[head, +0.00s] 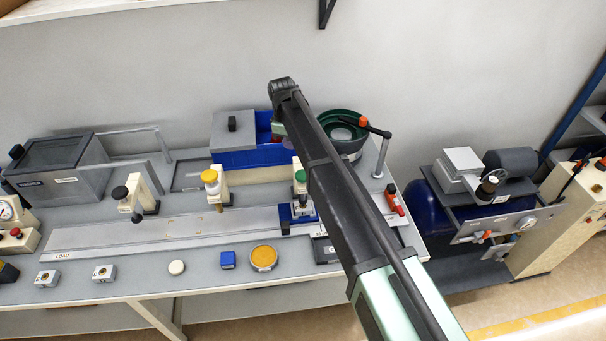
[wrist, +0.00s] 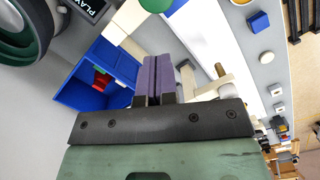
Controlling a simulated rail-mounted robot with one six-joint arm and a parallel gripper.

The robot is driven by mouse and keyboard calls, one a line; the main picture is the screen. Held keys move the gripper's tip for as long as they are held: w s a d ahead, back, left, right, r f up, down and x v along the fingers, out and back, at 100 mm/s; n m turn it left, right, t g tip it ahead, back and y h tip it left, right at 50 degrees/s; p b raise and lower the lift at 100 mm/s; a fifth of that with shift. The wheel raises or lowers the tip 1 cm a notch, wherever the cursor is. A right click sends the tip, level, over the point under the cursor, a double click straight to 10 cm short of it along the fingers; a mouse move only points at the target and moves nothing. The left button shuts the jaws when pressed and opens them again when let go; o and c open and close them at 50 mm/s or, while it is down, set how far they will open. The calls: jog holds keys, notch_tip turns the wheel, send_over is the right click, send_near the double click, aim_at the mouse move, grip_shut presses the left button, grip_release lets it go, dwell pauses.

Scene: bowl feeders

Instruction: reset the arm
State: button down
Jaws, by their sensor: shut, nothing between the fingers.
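My arm reaches up across the middle of the head view and hides part of the bench behind it. My gripper (wrist: 158,62) shows in the wrist view, its two purple fingers shut together with nothing between them. It is apart from the blue bin (wrist: 72,92), which appears to its left with red and green pieces inside.
A green bowl feeder (head: 341,122) stands right of the arm, near a post with an orange-tipped bar (head: 376,131). Presses with yellow (head: 210,177) and green knobs line the grey track (head: 180,232).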

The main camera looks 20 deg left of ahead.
dwell(0.4)
jog(key=s+d+f+m+b, duration=0.3)
jog(key=s+d+m, duration=0.2)
jog(key=d, duration=1)
jog(key=s+d+f+m+b, duration=0.4)
jog(key=s+d, duration=0.6)
jog(key=d, duration=0.5)
jog(key=s+d+f+m+y+b, duration=0.1)
jog(key=s+d+f+m+b, duration=0.2)
jog(key=s+d+m, duration=0.5)
jog(key=d, duration=0.7)
jog(key=shift+s+d+f+b, duration=0.15)
jog(key=shift+d+f+b, duration=0.15)
jog(key=shift+d+f, duration=0.1)
